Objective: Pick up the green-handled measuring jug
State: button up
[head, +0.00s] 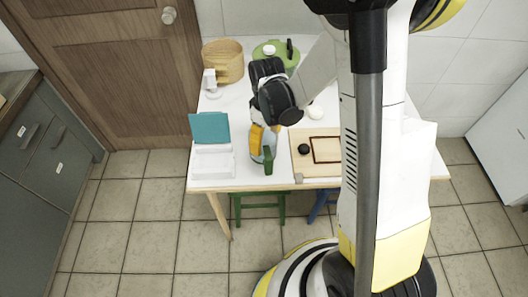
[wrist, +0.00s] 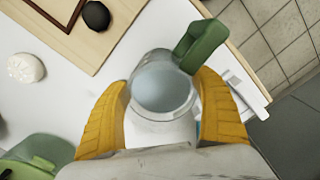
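The measuring jug (head: 265,152) stands near the front edge of the white table. It is clear, with a green handle (head: 268,160) on the front side. In the wrist view I look into the jug's round mouth (wrist: 162,85), and the green handle (wrist: 203,42) points up and right. My gripper (wrist: 163,90) has its two orange fingers spread, one on each side of the jug. Whether either finger touches it is unclear. In the head view my gripper (head: 262,136) is over the jug and partly hides it.
A white box with a teal lid (head: 211,128) stands left of the jug. A wooden board (head: 320,170) with a dark round thing (head: 303,148) lies right. A wooden container (head: 223,61) and green pot (head: 268,58) stand at the back. Stools (head: 258,198) are below.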

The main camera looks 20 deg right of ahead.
jog(key=c, duration=0.6)
jog(key=shift+r, duration=0.1)
jog(key=shift+r, duration=0.3)
jog(key=s+d+r+p, duration=0.3)
jog(key=d+r+p, duration=0.3)
jog(key=d+r, duration=0.4)
jog(key=shift+s+d, duration=0.15)
jog(key=shift+d, duration=0.45)
jog(key=shift+r, duration=0.1)
